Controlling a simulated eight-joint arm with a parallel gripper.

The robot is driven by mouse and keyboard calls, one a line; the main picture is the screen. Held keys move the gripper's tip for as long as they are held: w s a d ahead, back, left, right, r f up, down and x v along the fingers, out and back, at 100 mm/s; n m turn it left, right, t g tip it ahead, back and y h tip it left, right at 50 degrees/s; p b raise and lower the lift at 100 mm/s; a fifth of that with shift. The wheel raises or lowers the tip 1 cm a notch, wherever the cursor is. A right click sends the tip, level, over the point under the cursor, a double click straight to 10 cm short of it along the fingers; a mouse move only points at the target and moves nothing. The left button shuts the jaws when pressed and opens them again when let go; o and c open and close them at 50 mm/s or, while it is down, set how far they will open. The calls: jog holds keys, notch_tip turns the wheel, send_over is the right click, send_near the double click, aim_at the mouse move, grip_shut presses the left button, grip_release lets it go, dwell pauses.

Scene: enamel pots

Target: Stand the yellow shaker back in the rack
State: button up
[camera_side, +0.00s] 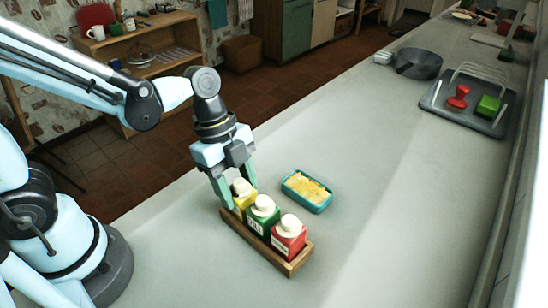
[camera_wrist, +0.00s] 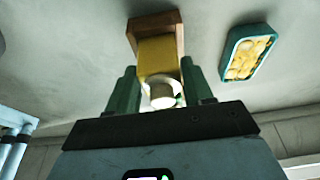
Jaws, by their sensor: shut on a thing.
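The yellow shaker (camera_side: 240,203) with a white cap stands upright at the left end of the wooden rack (camera_side: 291,268). My gripper (camera_side: 236,196) has its green fingers on either side of the shaker and is shut on it. In the wrist view the yellow shaker (camera_wrist: 157,60) sits between the fingers of my gripper (camera_wrist: 155,88), with the wooden rack (camera_wrist: 144,22) beyond it. A green shaker (camera_side: 263,218) and a red shaker (camera_side: 288,238) stand in the rack to its right. I cannot tell whether the yellow shaker is fully seated, as its base is hidden.
A teal dish with yellow food (camera_side: 307,191) lies on the counter just right of the rack; it also shows in the wrist view (camera_wrist: 247,56). A grey pan (camera_side: 418,65) and a dish tray (camera_side: 462,117) are far back. The counter between is clear.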

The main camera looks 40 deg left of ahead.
jog(key=o, duration=1.1)
jog(key=v, duration=1.2)
jog(key=a+f+n+t+y, duration=0.1)
jog(key=a+f+n+t, duration=0.1)
jog(key=n, duration=0.7)
jog(key=w+a+f+n+t+y, duration=0.1)
jog(key=a+n+t+y, duration=0.1)
jog(key=a+n+t, duration=0.3)
jog(key=n, duration=0.4)
jog(key=shift+a+f, duration=0.2)
jog(key=shift+f, duration=0.2)
